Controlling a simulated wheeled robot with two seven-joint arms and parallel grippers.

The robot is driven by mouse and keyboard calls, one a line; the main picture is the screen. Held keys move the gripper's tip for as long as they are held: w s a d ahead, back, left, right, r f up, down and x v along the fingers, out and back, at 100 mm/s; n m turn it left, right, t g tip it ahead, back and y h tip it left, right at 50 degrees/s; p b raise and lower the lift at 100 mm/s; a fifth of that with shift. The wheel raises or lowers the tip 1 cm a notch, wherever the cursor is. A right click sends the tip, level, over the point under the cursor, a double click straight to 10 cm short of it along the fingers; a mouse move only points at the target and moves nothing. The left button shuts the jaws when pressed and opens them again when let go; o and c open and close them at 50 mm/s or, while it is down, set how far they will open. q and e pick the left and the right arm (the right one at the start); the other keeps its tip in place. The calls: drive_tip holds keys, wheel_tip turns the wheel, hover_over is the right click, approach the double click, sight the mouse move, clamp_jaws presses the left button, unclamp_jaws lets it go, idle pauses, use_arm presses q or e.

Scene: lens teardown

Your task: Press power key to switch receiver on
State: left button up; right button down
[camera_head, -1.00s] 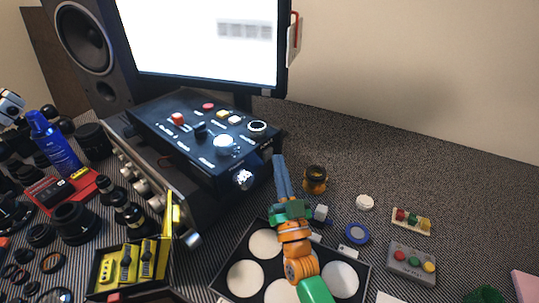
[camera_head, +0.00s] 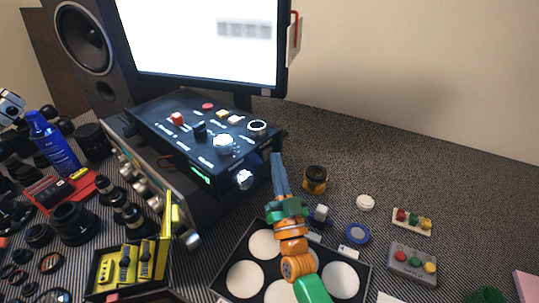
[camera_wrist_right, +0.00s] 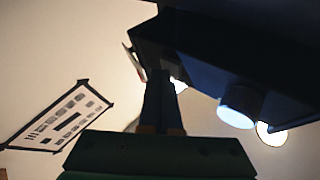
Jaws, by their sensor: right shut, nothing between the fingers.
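In the right wrist view the shut fingers (camera_wrist_right: 160,92) point toward the dark box (camera_wrist_right: 225,60); contact is unclear.
A silver-knobbed unit (camera_head: 128,170) sits at the box's left. A tray with white round wells (camera_head: 232,252) lies under my right arm. An orange-black ring part (camera_head: 315,178) stands right of the fingers. Lens parts crowd the left; the back right is clear.

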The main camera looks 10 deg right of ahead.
drive_tip(key=s+d+p, duration=0.3)
drive_tip(key=s+d, duration=0.1)
drive_tip(key=s, duration=0.1)
drive_tip(key=shift+d+p, duration=0.35)
idle(0.4)
